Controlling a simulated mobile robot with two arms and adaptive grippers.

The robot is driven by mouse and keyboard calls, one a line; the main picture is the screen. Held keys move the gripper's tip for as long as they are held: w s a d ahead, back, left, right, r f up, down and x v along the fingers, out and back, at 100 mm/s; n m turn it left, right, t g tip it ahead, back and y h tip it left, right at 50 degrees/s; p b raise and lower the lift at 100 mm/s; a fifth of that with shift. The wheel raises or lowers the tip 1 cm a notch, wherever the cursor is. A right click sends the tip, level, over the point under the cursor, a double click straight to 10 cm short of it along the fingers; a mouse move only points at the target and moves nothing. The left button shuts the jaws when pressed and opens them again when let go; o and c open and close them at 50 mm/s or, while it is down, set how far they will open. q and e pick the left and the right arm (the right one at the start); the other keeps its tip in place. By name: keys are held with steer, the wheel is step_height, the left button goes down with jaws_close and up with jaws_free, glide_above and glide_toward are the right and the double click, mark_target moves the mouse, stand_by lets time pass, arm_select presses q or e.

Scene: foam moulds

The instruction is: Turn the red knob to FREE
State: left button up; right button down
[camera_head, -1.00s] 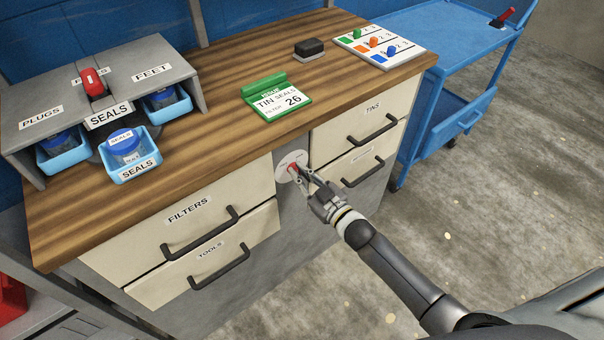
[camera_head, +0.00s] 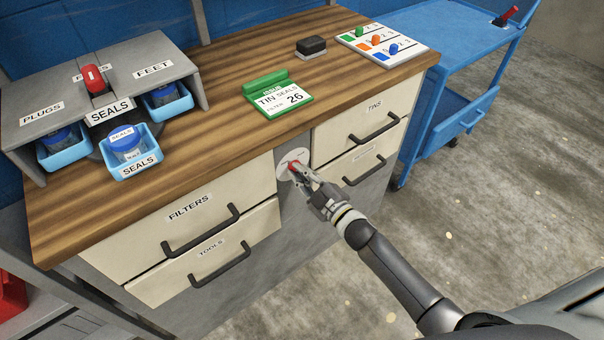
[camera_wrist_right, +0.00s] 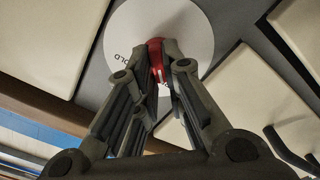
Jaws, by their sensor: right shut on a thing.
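The red knob (camera_head: 294,167) sits on a round pale dial plate (camera_head: 284,173) on the grey panel between the two drawer columns. My right gripper (camera_head: 302,174) is shut on the knob. In the right wrist view the red knob (camera_wrist_right: 157,59) shows between the fingertips of the right gripper (camera_wrist_right: 160,62), in front of the white dial plate (camera_wrist_right: 130,30). Letters reading "OLD" show at the plate's left; any FREE mark is hidden or too small to read. My left gripper is not in view.
Drawers with dark handles flank the dial, FILTERS (camera_head: 188,208) to the left and TINS (camera_head: 374,106) to the right. On the wooden top (camera_head: 215,115) stand a green-topped card (camera_head: 278,97), a black block (camera_head: 310,46) and a grey dispenser (camera_head: 100,75) with blue bins.

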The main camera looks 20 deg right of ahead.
steer(key=shift+w+r, duration=0.1)
steer(key=c, duration=1.3)
jaws_free()
steer(key=shift+c, duration=0.2)
steer(key=shift+o, duration=1.2)
steer(key=v, duration=1.2)
